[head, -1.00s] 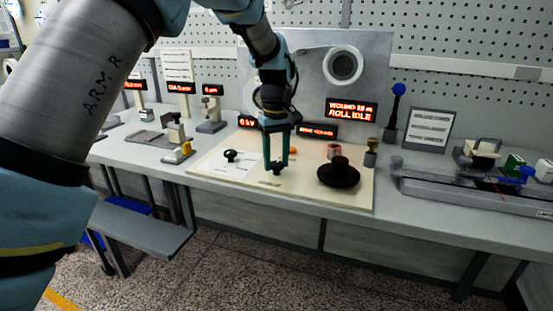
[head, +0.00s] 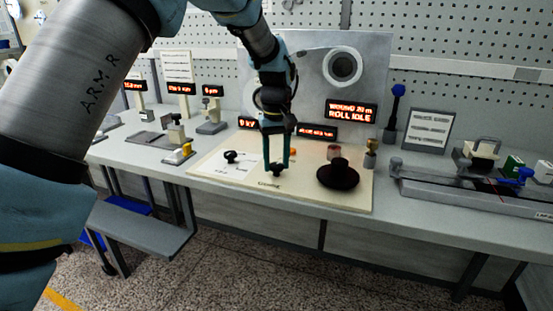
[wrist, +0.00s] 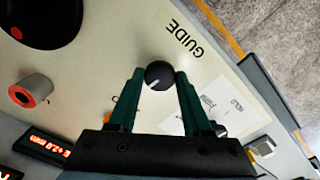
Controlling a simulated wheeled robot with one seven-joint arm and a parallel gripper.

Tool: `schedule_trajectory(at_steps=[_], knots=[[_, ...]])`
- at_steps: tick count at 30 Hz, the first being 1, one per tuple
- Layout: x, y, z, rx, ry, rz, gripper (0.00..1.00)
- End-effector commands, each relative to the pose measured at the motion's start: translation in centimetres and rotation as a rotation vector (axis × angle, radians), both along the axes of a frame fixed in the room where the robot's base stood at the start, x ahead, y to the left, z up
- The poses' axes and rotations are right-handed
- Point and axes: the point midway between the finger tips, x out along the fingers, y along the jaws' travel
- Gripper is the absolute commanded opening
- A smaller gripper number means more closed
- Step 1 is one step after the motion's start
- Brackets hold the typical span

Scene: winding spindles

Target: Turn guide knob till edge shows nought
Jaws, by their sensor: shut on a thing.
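The guide knob (wrist: 158,75) is a small black round knob with a white pointer line, beside the printed word GUIDE on the cream panel (wrist: 100,50). In the head view the knob (head: 276,170) is near the panel's front edge. My gripper (wrist: 159,76) points down with its two green fingers shut on the knob, one on each side. In the head view my gripper (head: 276,166) stands over the panel. The edge display (head: 317,131) glows orange behind the panel; in the wrist view the display (wrist: 45,145) is partly cut off and seems to read +2.0 mm.
A large black knob (head: 338,175) stands right of my gripper, and a smaller black knob (head: 231,157) left. A grey cylinder with a red top (wrist: 32,92) rises from the panel. A screen (head: 351,111) reads WOUND 20 m, ROLL IDLE.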

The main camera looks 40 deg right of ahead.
Motion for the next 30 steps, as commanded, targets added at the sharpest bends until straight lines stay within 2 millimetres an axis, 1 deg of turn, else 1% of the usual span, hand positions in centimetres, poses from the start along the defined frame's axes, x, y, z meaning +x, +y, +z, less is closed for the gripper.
schedule_trajectory(at_steps=[30], knots=[[0.05, -0.01, 0.17, -0.002, 0.000, -0.938, 0.00]])
